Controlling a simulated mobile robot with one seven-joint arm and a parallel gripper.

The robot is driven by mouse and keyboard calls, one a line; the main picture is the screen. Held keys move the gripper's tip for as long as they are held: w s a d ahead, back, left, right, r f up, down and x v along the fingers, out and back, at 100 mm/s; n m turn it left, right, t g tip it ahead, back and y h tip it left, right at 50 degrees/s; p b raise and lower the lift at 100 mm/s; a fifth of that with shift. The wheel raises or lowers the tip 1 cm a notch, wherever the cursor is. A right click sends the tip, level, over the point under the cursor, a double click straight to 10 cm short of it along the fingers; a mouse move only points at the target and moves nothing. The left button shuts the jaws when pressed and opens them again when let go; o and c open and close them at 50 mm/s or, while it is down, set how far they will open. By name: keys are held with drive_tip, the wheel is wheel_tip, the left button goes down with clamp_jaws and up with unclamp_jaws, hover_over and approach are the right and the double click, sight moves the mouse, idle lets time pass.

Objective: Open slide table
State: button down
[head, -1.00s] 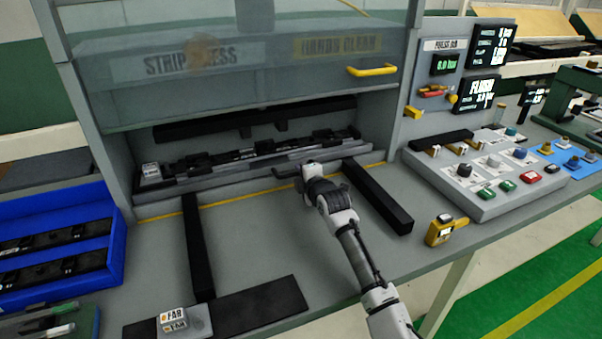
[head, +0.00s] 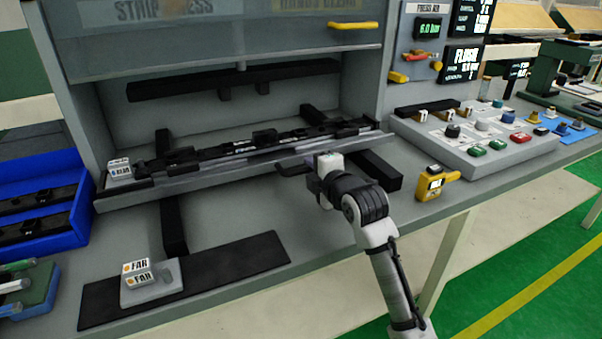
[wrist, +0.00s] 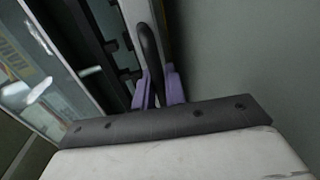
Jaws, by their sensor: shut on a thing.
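The slide table (head: 145,187) is a grey tray carrying a black trim strip with clips (head: 240,147). It stands out in front of the press opening, over two black rails. My gripper (head: 303,162) is at its front edge, right of centre. In the wrist view, the purple fingertips of my gripper (wrist: 157,88) are shut on a dark curved handle (wrist: 150,45) along the table's edge.
The left rail (head: 172,226) runs toward a black plate (head: 215,268) with a FAR block (head: 137,273). A blue bin (head: 70,215) stands left. A yellow device (head: 436,185) and a button panel (head: 480,140) are right. The clear guard (head: 220,35) is raised above.

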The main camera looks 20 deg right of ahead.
drive_tip(key=b+v, duration=0.1)
drive_tip(key=v, duration=0.2)
drive_tip(key=f+b+v, duration=0.1)
drive_tip(key=b+v, duration=0.1)
drive_tip(key=v, duration=0.1)
drive_tip(key=shift+s+f+b, duration=0.15)
drive_tip(key=shift+s+b, duration=0.15)
drive_tip(key=shift+s, duration=0.2)
drive_tip(key=c, duration=1.5)
unclamp_jaws()
drive_tip(key=shift+s, duration=0.1)
drive_tip(key=b+v, duration=0.2)
drive_tip(key=v, duration=1.1)
drive_tip(key=shift+s, duration=0.3)
